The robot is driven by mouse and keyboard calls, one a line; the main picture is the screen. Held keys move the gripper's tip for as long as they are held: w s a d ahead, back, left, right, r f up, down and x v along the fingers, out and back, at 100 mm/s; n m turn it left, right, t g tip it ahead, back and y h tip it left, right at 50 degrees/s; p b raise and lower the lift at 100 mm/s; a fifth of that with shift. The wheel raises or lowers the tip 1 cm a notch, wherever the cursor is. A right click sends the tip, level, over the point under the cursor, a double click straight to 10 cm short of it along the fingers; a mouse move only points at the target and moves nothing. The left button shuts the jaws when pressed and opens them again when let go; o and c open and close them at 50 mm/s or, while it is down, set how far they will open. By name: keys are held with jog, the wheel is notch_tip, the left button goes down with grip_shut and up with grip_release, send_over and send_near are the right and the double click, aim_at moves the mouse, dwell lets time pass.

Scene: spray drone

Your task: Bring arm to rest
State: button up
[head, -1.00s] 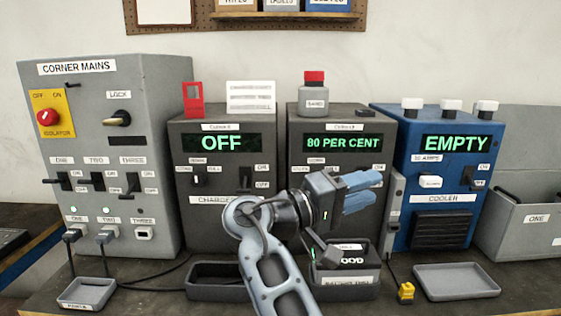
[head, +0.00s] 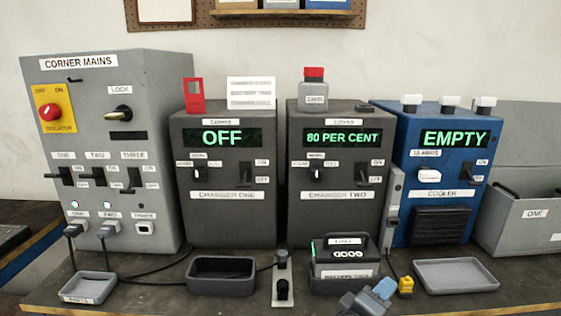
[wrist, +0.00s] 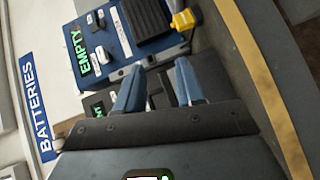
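My gripper (head: 384,289) is low at the bottom edge of the head view, in front of the bench's right half, with most of the arm out of frame. In the wrist view its two blue fingers (wrist: 160,75) stand apart with nothing between them. A battery pack (head: 346,254) with a handle sits in the dark tray in front of charger two (head: 337,222), just behind my gripper. The wrist view is turned sideways and shows the blue cooler (wrist: 98,45) and a yellow connector (wrist: 183,20) beyond the fingers.
Charger one (head: 228,220) reads OFF, charger two 80 PER CENT, and the cooler EMPTY. The corner mains box (head: 100,140) stands at left. An empty dark tray (head: 221,287), a small black plug piece (head: 283,290) and a grey tray (head: 455,287) lie along the bench front.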

jog(key=s+d+f+n+y, duration=0.15)
jog(key=s+f+y, duration=0.35)
jog(key=s+f, duration=0.7)
jog(key=s+f+m+y+b, duration=0.15)
jog(key=s+f+y, duration=0.25)
jog(key=s, duration=0.8)
jog(key=s+r+m+t+y+b, duration=0.1)
jog(key=s+r+m, duration=0.2)
jog(key=s+r, duration=0.4)
jog(key=s+r+m+t+y, duration=0.1)
jog(key=s+r+m, duration=0.3)
jog(key=s+r, duration=0.4)
jog(key=s+t, duration=0.1)
jog(key=s, duration=0.4)
jog(key=shift+d+b, duration=0.35)
jog(key=shift+o, duration=0.5)
